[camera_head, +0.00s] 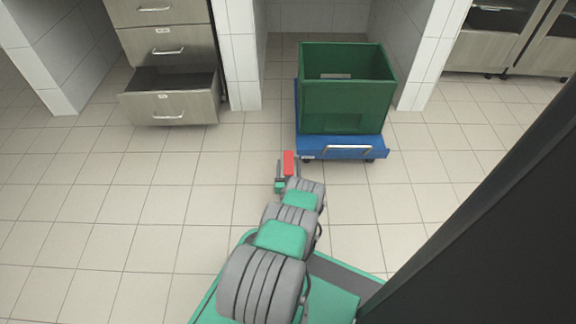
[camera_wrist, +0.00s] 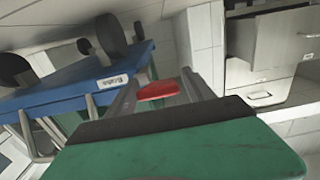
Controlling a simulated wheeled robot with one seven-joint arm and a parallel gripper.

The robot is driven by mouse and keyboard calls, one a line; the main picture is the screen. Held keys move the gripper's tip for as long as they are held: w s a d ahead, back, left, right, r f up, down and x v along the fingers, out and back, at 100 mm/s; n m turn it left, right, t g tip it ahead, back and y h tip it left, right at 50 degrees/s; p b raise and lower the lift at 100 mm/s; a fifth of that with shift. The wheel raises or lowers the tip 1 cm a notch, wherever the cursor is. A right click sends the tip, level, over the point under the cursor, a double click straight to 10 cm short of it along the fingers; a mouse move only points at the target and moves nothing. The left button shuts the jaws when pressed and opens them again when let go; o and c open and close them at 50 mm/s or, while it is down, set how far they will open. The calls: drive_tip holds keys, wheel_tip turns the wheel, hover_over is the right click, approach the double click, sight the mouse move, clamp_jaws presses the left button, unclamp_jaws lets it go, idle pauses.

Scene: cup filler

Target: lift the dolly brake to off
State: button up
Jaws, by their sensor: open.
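A blue dolly (camera_head: 340,152) stands on the floor with a metal handle at its front, and it also shows tilted in the wrist view (camera_wrist: 70,88). A red part (camera_head: 288,158), apparently the brake lever, is just left of the dolly's front left corner. My gripper (camera_head: 288,170) is open, with its fingers on either side of this red part. In the wrist view the red part (camera_wrist: 158,90) lies between my two fingers (camera_wrist: 160,79), with gaps visible at its sides. How it joins the dolly is hidden.
A green crate (camera_head: 345,105) rides on the dolly. A drawer cabinet (camera_head: 170,110) with its bottom drawer pulled out stands at the back left. White tiled wall ends (camera_head: 243,75) flank the dolly. The tiled floor to the left is clear.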

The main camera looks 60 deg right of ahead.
drive_tip(key=shift+w+d, duration=0.3)
drive_tip(key=shift+d, duration=0.3)
drive_tip(key=shift+c, duration=0.3)
clamp_jaws()
